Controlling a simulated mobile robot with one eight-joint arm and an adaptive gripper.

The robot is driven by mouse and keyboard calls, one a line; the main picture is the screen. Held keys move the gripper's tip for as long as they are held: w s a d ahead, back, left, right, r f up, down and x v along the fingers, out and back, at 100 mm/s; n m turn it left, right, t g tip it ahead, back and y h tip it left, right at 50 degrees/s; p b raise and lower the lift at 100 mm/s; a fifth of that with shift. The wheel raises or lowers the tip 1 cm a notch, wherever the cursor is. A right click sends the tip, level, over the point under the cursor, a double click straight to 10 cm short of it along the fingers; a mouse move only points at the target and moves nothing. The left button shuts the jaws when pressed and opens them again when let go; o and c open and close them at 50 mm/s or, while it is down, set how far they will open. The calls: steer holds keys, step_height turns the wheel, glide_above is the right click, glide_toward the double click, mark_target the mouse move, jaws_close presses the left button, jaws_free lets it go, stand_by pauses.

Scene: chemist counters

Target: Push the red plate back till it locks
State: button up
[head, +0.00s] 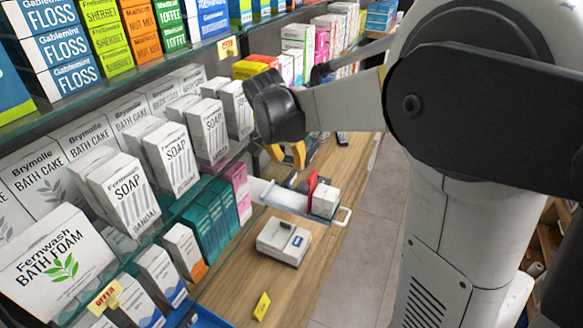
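The red plate (311,187) stands upright in a pale, narrow open tray (277,194) on the wooden counter. A small white box (325,201) stands against its right side. The tray has a white loop handle (345,216) at its right end. My arm reaches in from the right, and its dark wrist hangs above and behind the plate. My gripper (287,157) is below the wrist, small and partly hidden, with an orange-yellow part showing. It looks apart from the plate, to its upper left in the picture. Its finger opening is unclear. Whether the plate is locked cannot be seen.
A grey-white device (284,242) and a yellow tag (262,306) lie on the wooden counter (310,268) in front of the tray. Shelves of soap boxes (170,153) crowd the left side. A dark object (342,138) lies farther back. The floor (365,225) shows at right.

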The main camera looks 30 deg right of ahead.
steer(key=v, duration=0.6)
steer(key=shift+r, duration=0.35)
steer(key=shift+s+a+f, duration=0.1)
steer(key=shift+s+a, duration=0.05)
